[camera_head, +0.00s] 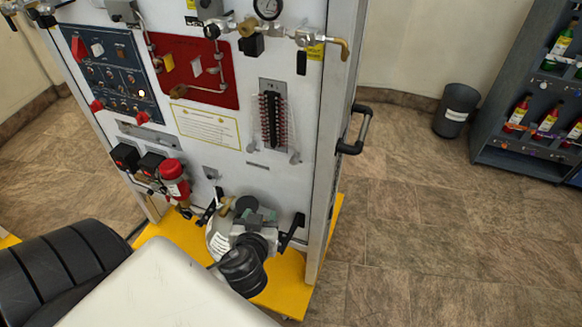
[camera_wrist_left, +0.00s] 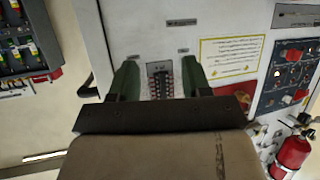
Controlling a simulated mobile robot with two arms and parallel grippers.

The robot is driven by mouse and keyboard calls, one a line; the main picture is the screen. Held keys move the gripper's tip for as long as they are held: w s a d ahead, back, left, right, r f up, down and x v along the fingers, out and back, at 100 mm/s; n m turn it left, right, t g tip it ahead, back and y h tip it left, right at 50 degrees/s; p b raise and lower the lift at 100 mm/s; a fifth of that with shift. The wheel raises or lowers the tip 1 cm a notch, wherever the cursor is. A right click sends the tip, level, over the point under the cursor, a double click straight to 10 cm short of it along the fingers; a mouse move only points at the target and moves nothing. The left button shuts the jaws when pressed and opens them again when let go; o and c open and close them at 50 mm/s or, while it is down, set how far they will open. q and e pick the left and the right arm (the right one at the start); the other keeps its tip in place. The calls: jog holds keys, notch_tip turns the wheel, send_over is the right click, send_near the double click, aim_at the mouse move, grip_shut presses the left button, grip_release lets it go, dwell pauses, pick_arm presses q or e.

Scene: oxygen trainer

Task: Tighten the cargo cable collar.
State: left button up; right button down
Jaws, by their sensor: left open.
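I cannot make out a cable collar for certain in either view. The white trainer panel (camera_head: 205,160) stands upright in the head view. It carries a narrow grey plate with a dark strip and rows of red-and-white pins (camera_head: 272,118). My left gripper (camera_wrist_left: 160,80) shows in the left wrist view with its two dark green fingers apart and nothing seen held between them. The same pinned strip (camera_wrist_left: 160,84) shows between the fingers, beyond them. I cannot tell how far off it is. My left gripper does not show clearly in the head view. My right gripper is not in view.
A brass pipe with valves (camera_head: 300,37) runs along the panel top. A grey round unit with a black fitting (camera_head: 243,268) sits low on the yellow base (camera_head: 285,290). A black handle (camera_head: 357,130) juts from the right side. Floor to the right is clear up to a bin (camera_head: 456,110).

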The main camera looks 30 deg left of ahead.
aim_at(293, 163)
pick_arm(q)
jog(key=w+r+t+p, duration=0.1)
jog(key=w+t, duration=0.1)
jog(key=w, duration=0.2)
jog(key=w+a+r+t+h+p, duration=0.1)
jog(key=w, duration=0.4)
jog(key=w+r+t+h+p, duration=0.1)
jog(key=w+r+t, duration=0.1)
jog(key=w, duration=0.2)
jog(key=shift+w+a+t, duration=0.25)
jog(key=shift+w+t, duration=0.05)
jog(key=shift+w, duration=0.1)
jog(key=shift+w+a+f+p, duration=0.15)
jog(key=shift+w+p, duration=0.2)
jog(key=shift+w, duration=0.2)
grip_shut()
